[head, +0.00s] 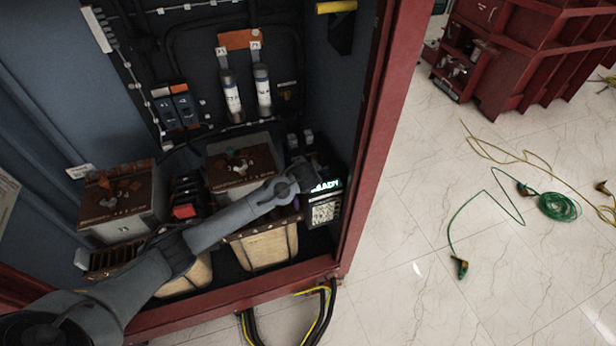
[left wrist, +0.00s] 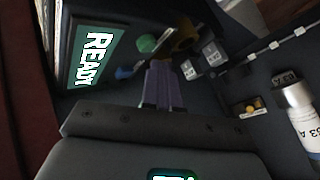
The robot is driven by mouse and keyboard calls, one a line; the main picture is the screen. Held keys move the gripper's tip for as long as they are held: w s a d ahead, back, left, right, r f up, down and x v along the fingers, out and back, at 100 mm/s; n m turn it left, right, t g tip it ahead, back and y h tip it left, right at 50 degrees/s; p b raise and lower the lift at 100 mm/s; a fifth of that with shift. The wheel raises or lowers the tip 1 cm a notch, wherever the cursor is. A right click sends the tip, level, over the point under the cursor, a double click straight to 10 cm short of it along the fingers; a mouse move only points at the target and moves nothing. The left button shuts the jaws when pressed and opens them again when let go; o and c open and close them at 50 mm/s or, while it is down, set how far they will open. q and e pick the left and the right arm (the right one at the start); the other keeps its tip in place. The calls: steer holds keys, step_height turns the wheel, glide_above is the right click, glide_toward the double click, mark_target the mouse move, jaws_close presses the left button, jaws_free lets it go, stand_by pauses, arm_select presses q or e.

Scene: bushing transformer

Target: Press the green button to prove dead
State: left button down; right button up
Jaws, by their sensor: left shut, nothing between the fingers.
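The green button (left wrist: 147,43) is a round knob in the left wrist view, just beyond my fingertips. It stands beside a dark device whose teal display (left wrist: 90,58) reads READY. In the head view the device (head: 324,212) stands at the right inside the cabinet, its lit display (head: 326,186) partly covered by my wrist; I cannot make out the green button there. My left gripper (left wrist: 161,66) is shut and empty, its tips pointing toward the button with a small gap seeming to remain. Contact is not clear. My right gripper is not in view.
A blue knob (left wrist: 125,72) sits left of my fingertips. Brown-topped transformer units (head: 242,166) and two white cylinders (head: 262,92) are inside the cabinet. The red door post (head: 382,130) bounds it on the right. Green cable (head: 558,206) lies on the tiled floor outside.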

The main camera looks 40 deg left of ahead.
arm_select(q)
steer(key=shift+f, duration=0.85)
stand_by(0.7)
steer(key=shift+r, duration=0.15)
stand_by(0.3)
steer(key=shift+r+p, duration=0.75)
steer(key=shift+p, duration=0.1)
steer(key=shift+r, duration=0.1)
step_height(320, 180, up, 5)
steer(key=p, duration=0.5)
stand_by(0.6)
